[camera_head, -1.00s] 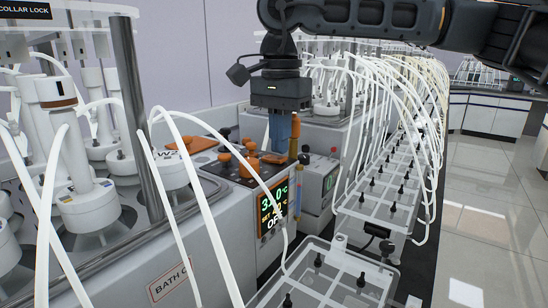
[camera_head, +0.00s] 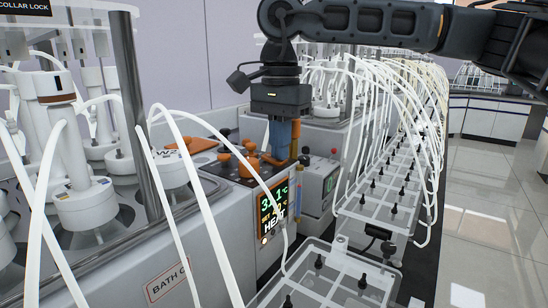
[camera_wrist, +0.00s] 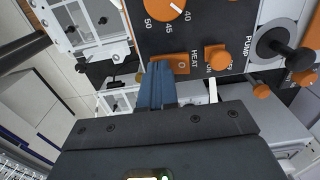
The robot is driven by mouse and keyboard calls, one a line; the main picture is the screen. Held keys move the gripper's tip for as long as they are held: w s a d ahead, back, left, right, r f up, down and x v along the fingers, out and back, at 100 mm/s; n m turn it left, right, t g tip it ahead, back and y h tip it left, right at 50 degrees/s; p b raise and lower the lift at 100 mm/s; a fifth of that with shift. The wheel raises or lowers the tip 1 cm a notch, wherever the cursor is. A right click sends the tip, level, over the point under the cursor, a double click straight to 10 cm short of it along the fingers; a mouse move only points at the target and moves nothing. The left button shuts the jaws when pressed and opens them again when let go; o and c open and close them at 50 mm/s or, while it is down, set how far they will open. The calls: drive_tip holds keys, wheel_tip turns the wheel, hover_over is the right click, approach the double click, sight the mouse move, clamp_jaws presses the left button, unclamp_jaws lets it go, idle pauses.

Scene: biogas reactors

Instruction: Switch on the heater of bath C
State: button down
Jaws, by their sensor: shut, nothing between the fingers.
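Bath C's control box stands at the middle of the head view, beside the BATH C label (camera_head: 168,281) on the grey bath wall. Its display (camera_head: 273,212) shows a green reading, SET and the word HEAT, with a small lit dot below. My gripper (camera_head: 282,150) is over the box's top panel, pointing down, with blue fingers shut and empty. In the wrist view the fingertips (camera_wrist: 158,66) are at the orange HEAT switch (camera_wrist: 182,62), marked 0, and cover part of it. I cannot tell whether they touch it.
White tubes (camera_head: 208,215) arch in front of the box. Clear trays (camera_head: 335,275) line the right. The floor (camera_head: 480,230) beyond is clear.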

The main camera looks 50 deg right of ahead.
wheel_tip(320, 180, up, 7)
drive_tip(key=p, duration=0.3)
drive_tip(key=shift+p, duration=0.35)
drive_tip(key=shift+s, duration=0.1)
idle(0.7)
